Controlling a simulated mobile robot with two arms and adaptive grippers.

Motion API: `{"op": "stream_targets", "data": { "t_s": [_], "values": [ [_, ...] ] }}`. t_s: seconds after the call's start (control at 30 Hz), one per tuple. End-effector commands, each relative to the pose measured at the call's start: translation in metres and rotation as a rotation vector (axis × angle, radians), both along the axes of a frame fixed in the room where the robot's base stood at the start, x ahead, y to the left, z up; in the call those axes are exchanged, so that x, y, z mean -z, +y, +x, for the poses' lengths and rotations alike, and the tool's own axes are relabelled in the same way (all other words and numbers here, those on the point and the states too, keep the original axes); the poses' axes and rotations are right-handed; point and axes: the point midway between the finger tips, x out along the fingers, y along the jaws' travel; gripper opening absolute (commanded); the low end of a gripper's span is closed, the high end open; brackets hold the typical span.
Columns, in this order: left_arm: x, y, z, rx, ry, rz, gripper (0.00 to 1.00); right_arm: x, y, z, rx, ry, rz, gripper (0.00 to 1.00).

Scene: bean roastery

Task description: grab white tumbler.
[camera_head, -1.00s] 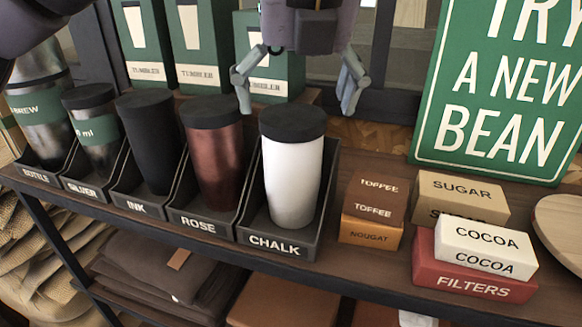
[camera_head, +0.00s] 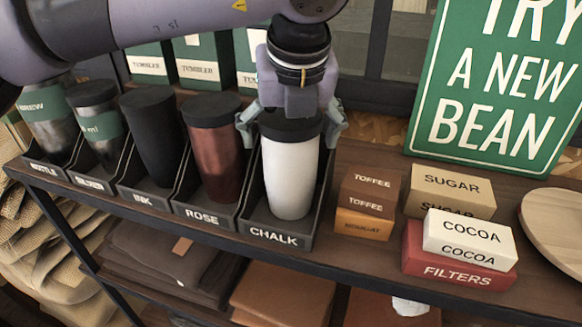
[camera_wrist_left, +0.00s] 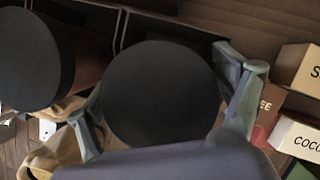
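The white tumbler (camera_head: 290,178) with a black lid stands upright in the slot labelled CHALK (camera_head: 274,238). My left gripper (camera_head: 291,132) is above it, pointing down, with its two fingers apart on either side of the lid. In the left wrist view the round black lid (camera_wrist_left: 160,92) lies between the spread fingers of the left gripper (camera_wrist_left: 165,110). I cannot tell whether either finger touches the lid. The gripper's palm and arm hide the top of the lid in the head view. My right gripper is not in view.
The rose tumbler (camera_head: 216,150) stands close on the left, with ink, silver and bottle ones beyond it. Toffee (camera_head: 369,190), sugar (camera_head: 450,188) and cocoa boxes (camera_head: 467,238) sit to the right. A green sign (camera_head: 500,90) and tumbler boxes stand behind.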

Motion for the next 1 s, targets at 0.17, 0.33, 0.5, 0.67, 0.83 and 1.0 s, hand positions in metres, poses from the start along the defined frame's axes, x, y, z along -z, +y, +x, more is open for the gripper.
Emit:
{"op": "stream_targets", "data": {
  "t_s": [0.17,0.33,0.5,0.67,0.83,1.0],
  "values": [
    [-0.0003,0.0000,0.0000,0.000,0.000,0.000,0.73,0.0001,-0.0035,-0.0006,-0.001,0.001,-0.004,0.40],
    [-0.0003,0.0000,0.0000,0.000,0.000,0.000,0.61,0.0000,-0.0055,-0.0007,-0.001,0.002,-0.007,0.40],
    [-0.0004,-0.0001,0.0000,0.000,0.000,0.000,0.50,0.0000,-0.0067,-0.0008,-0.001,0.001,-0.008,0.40],
    [-0.0004,-0.0001,-0.0001,0.000,0.000,0.000,0.39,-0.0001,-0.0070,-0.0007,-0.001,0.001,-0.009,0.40],
    [-0.0004,-0.0001,-0.0001,0.001,0.000,0.000,0.28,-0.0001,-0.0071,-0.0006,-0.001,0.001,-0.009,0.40],
    [-0.0003,-0.0001,-0.0001,0.001,0.000,0.001,0.17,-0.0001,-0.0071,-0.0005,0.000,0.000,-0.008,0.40]
  ]
}}
